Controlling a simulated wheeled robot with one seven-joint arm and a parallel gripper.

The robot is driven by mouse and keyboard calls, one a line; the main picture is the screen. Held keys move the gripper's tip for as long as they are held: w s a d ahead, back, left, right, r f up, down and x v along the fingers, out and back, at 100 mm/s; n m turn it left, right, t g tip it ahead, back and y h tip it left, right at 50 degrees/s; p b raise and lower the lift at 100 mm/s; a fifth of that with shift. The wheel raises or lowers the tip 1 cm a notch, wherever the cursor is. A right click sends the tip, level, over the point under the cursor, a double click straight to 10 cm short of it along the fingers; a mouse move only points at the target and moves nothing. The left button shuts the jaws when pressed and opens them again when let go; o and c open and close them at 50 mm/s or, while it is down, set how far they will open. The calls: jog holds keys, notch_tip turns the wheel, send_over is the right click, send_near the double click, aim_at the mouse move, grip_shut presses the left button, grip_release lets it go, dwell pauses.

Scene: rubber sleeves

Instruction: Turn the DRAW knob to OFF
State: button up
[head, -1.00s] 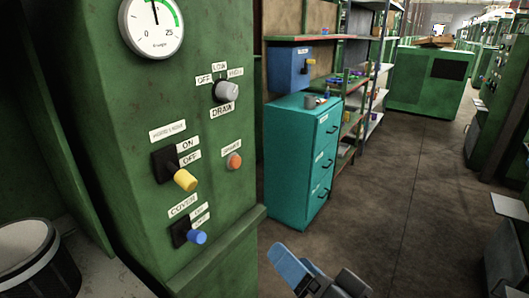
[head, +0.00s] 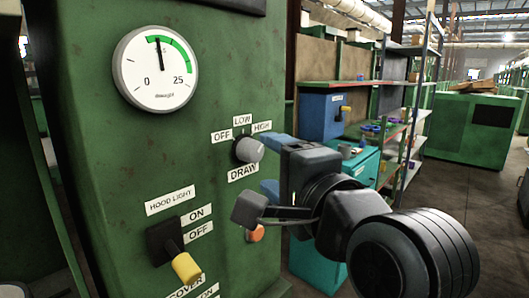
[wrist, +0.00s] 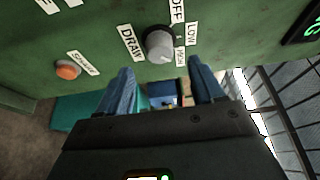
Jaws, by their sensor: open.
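The DRAW knob (head: 248,149) is a round grey knob on a dark base on the green panel. Labels OFF (head: 222,136), LOW and HIGH sit above it, and DRAW is below. I cannot tell which label it points to. My gripper (head: 268,165) has blue fingers, open and empty, just right of the knob in the head view. In the wrist view the knob (wrist: 160,44) is in front of the gap between the spread fingers (wrist: 160,72). The knob is not between the fingertips; they appear apart from it.
The panel also has a dial gauge (head: 156,68), a yellow-handled HOOD LIGHT switch (head: 184,262) and an orange button (head: 256,234) partly behind my gripper. Its label shows in the wrist view. A teal cabinet (head: 318,262) and shelves stand to the right. Open floor lies beyond.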

aim_at(256, 154)
jog(key=x, duration=0.6)
jog(key=shift+p, duration=0.4)
jog(key=c, duration=1)
jog(key=shift+f, duration=0.1)
